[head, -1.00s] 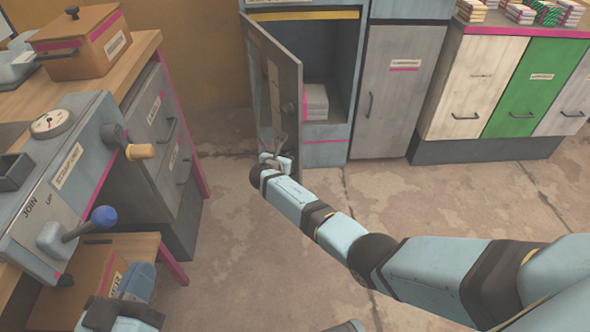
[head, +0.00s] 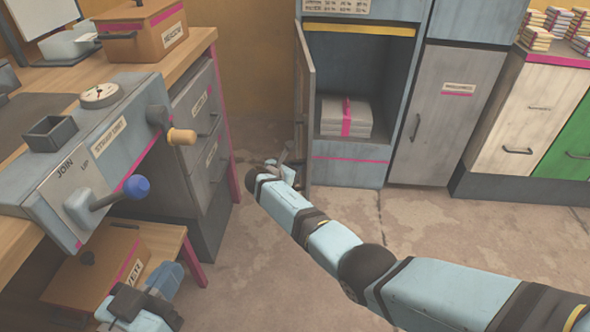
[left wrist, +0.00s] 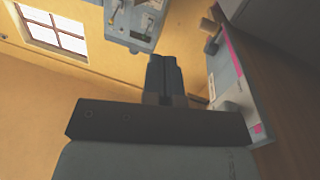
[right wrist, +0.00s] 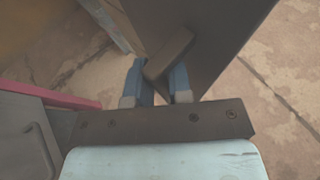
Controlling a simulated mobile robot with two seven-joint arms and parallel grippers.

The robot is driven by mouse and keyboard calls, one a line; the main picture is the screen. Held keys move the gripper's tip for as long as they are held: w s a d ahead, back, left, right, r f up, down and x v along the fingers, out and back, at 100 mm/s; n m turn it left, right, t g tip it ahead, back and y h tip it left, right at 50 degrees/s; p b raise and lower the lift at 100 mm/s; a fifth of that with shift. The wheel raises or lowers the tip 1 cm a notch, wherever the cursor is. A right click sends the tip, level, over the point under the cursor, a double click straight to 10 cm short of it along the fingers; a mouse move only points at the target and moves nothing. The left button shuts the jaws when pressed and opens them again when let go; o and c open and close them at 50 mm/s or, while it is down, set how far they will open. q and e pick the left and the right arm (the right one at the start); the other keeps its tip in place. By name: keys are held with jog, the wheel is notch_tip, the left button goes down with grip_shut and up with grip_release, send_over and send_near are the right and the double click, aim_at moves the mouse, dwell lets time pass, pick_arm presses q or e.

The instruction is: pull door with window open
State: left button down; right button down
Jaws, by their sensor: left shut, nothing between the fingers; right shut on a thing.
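The grey door (head: 305,105) of the blue cabinet stands swung out from its left side. In the head view it is nearly edge-on, so its window is hidden. My right gripper (head: 284,172) is at the door's lower free end. In the right wrist view, its blue fingers (right wrist: 160,80) are shut on the door's handle bar (right wrist: 170,53), against the dark door face (right wrist: 205,40). My left gripper (head: 150,290) is low at the left, away from the door. In the left wrist view, its fingers (left wrist: 164,72) are together and empty.
The open cabinet (head: 350,168) holds a paper stack with a pink band (head: 345,116). A closed grey locker (head: 445,115) stands to its right. A workbench with drawers (head: 200,140) and a lever machine (head: 90,165) fill the left. Floor (head: 390,250) is free in front.

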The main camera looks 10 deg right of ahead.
jog(key=shift+s+a, duration=0.1)
pick_arm(q)
jog(key=shift+s, duration=0.1)
pick_arm(e)
jog(key=c, duration=1.1)
grip_release()
jog(key=shift+c, duration=0.2)
pick_arm(q)
jog(key=shift+r, duration=0.1)
pick_arm(e)
jog(key=shift+s+r, duration=0.1)
